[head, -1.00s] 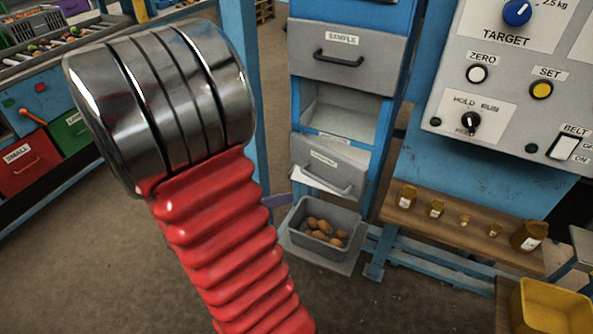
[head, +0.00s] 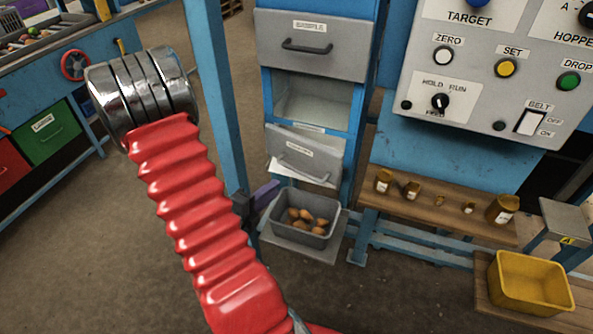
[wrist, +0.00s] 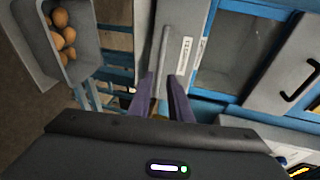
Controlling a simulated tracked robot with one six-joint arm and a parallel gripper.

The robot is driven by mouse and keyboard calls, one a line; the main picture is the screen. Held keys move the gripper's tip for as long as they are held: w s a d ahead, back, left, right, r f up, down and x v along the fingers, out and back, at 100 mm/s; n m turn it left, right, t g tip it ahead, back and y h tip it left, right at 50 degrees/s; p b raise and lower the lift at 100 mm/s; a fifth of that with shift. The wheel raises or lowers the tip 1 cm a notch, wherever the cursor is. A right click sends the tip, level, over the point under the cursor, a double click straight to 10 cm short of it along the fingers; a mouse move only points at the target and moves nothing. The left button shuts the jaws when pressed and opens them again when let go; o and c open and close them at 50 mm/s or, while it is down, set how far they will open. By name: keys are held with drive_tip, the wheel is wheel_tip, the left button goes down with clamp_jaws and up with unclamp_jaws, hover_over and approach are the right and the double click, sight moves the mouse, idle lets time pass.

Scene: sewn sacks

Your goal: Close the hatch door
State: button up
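The hatch door (head: 318,157) is a grey labelled panel low on the blue cabinet, tilted outward at its top below an open bay. Its bar handle (head: 303,172) also shows in the wrist view (wrist: 164,55). My gripper (wrist: 161,78) has two purple fingers spread apart, with the handle's near end between them in the wrist view. I cannot tell whether they touch it. In the head view a purple finger (head: 265,194) shows just left of and below the door. The rest of the gripper is mostly hidden there.
A grey bin of potatoes (head: 302,234) stands right below the door. A shelf with several brown jars (head: 440,209) and a yellow bin (head: 530,280) are to the right. A control panel (head: 490,70) hangs above. A blue post (head: 212,90) stands left of the cabinet.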

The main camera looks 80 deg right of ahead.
sight(297, 171)
drive_tip(key=shift+d, duration=0.1)
drive_tip(key=x, duration=1.3)
drive_tip(key=shift+s+d, duration=0.2)
drive_tip(key=shift+d, duration=0.1)
drive_tip(key=shift+c, duration=0.5)
clamp_jaws()
drive_tip(key=shift+f, duration=0.1)
